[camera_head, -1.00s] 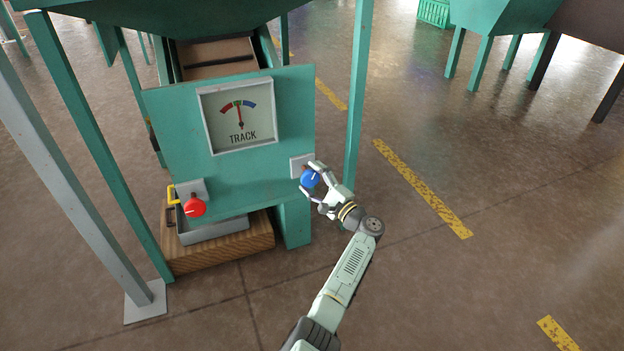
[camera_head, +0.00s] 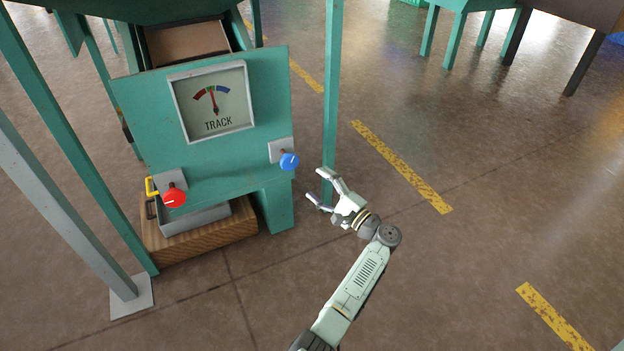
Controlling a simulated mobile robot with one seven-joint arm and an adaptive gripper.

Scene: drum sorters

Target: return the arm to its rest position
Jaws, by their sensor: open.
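My gripper (camera_head: 319,187) is open and empty, with its fingers pointing left toward the machine. It is to the right of and a little below the blue knob (camera_head: 289,161), with a clear gap between them. The blue knob sits on a light plate at the right edge of the green panel (camera_head: 240,160). My arm reaches up from the bottom of the picture, with its wrist bent to the left. A red knob (camera_head: 174,196) sits at the panel's lower left. The TRACK gauge (camera_head: 213,101) shows its needle pointing nearly straight up.
A green post (camera_head: 332,90) stands just behind my gripper. A grey tray (camera_head: 200,221) sits on a wooden block (camera_head: 205,240) under the panel. A grey post (camera_head: 70,220) stands at the left. The floor to the right is open, with yellow stripes (camera_head: 400,165).

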